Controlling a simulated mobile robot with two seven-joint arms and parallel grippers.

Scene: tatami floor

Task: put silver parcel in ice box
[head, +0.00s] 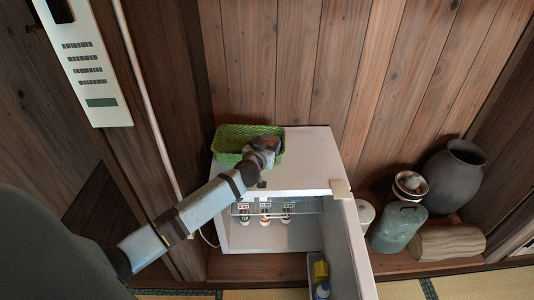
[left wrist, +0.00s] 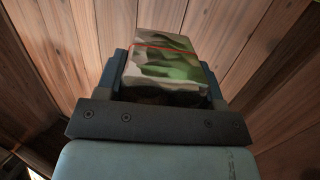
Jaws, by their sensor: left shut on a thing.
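The silver parcel (left wrist: 165,68) is a shiny block with a thin red line, mirroring green and brown in the left wrist view. My left gripper (left wrist: 165,85) is shut on it, with a finger on each side. In the head view my left gripper (head: 264,150) is at the green basket on top of the ice box, and the parcel is mostly hidden by it. The ice box (head: 312,165) is white, and its door (head: 352,245) stands open toward the lower right. Several small bottles stand on its upper shelf (head: 300,212). My right gripper is not in view.
The green woven basket (head: 228,140) sits on the ice box top against the wooden wall. Yellow and blue items stand in the door rack (head: 321,285). A dark vase (head: 452,175), a green jar (head: 398,230) and a log (head: 450,243) are to the right.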

